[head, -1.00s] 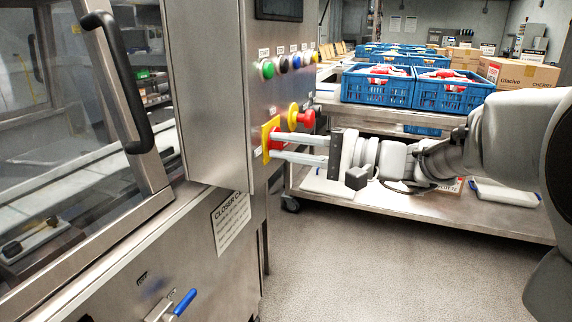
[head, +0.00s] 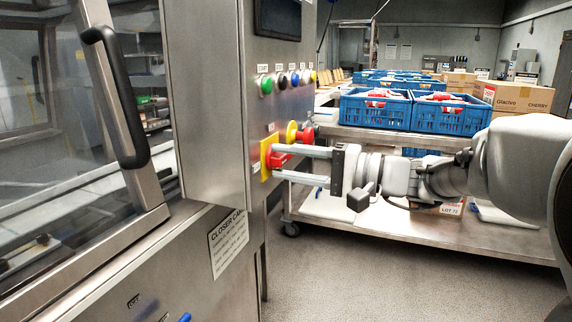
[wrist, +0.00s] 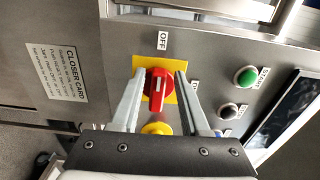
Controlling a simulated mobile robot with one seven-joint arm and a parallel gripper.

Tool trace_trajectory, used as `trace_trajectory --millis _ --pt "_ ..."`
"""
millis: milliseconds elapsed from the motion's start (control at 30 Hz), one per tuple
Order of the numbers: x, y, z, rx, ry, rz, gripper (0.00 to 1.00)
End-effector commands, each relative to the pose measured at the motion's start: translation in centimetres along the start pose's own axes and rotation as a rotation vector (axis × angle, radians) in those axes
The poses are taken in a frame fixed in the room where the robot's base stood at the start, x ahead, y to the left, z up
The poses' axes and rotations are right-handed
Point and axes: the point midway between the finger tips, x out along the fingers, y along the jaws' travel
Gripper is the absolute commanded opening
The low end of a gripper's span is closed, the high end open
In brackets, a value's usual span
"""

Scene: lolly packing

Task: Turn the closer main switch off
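The main switch is a red rotary handle (head: 277,159) on a yellow plate (head: 265,160) on the steel cabinet's side. In the wrist view the red handle (wrist: 157,92) lies in line with the OFF label (wrist: 163,40) above the plate. My gripper (head: 277,162) is open, with its fingertips close to the yellow plate. In the wrist view one finger is on each side of the handle, and my gripper (wrist: 159,82) shows a gap on both sides. It does not appear to hold the handle.
A red mushroom button with a yellow collar (head: 291,132) sits just beside the switch. A row of coloured buttons, including a green one (head: 266,85), is above. A steel cart (head: 430,231) with blue crates (head: 375,112) stands behind my arm. Floor is clear below.

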Motion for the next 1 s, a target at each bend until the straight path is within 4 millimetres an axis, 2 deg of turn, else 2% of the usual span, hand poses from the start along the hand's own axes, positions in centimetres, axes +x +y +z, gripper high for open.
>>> trace_trajectory --millis 333,467,567,1000 --pt "0.1 0.1 0.3 0.002 -0.012 0.001 0.55" --pt "-0.8 0.0 0.3 0.001 -0.012 0.002 0.55" --pt "-2.5 -0.1 0.3 0.002 -0.009 0.002 0.55" --pt "-13.1 -0.1 0.0 0.004 -0.006 0.001 0.55"
